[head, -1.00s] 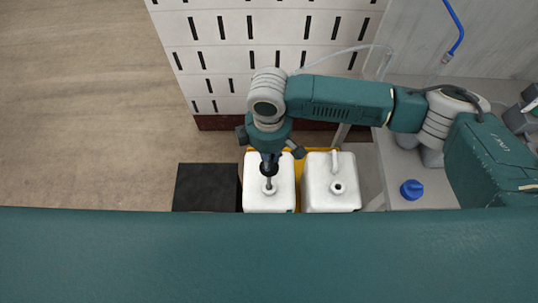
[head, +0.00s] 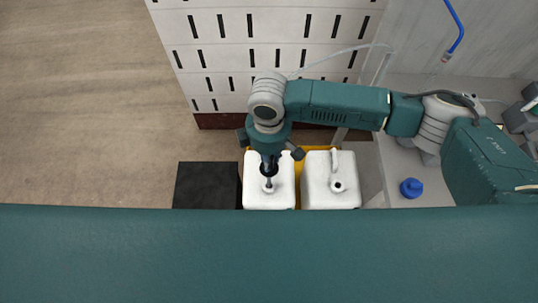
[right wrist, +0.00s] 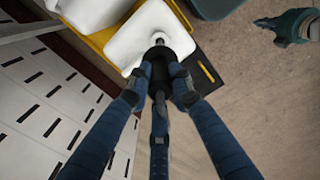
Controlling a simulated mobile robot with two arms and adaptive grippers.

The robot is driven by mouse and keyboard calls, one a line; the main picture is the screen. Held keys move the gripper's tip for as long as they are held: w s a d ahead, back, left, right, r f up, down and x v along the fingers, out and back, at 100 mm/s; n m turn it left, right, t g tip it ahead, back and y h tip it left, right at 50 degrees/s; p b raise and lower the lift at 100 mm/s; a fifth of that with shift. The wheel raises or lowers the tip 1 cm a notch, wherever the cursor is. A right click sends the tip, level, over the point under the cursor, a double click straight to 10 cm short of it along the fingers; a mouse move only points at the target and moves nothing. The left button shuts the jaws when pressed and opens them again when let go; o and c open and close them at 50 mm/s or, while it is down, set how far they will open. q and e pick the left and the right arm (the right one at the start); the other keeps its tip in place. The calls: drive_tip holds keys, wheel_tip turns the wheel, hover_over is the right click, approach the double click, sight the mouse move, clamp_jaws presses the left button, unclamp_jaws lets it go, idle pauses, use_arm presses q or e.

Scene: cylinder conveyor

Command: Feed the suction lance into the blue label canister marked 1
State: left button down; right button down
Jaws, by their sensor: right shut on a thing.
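Two white canisters stand side by side in the head view, the left canister (head: 258,200) under my right gripper and the right canister (head: 325,195) beside it. No label or number shows on either. My right gripper (head: 269,163) is shut on the dark suction lance (head: 268,183), held upright over the left canister's neck. In the right wrist view the lance (right wrist: 159,70) runs to the neck of a white canister (right wrist: 135,45); how deep its tip sits is hidden. A teal gripper, apparently my left (right wrist: 278,27), is off to the side, its jaw state unclear.
The canisters stand on a yellow-edged base (head: 299,165). A black mat or platform (head: 206,186) lies left of it. A slotted white panel (head: 265,50) rises behind. A blue cap (head: 411,188) lies on the grey bench at right. Open floor extends left.

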drive_tip(key=shift+f+b, duration=0.8)
drive_tip(key=shift+f, duration=1.45)
drive_tip(key=shift+p, duration=0.4)
drive_tip(key=shift+f, duration=0.1)
drive_tip(key=shift+f+b, duration=1.7)
drive_tip(key=shift+f, duration=1.2)
drive_tip(key=shift+p, duration=0.4)
drive_tip(key=shift+f, duration=0.1)
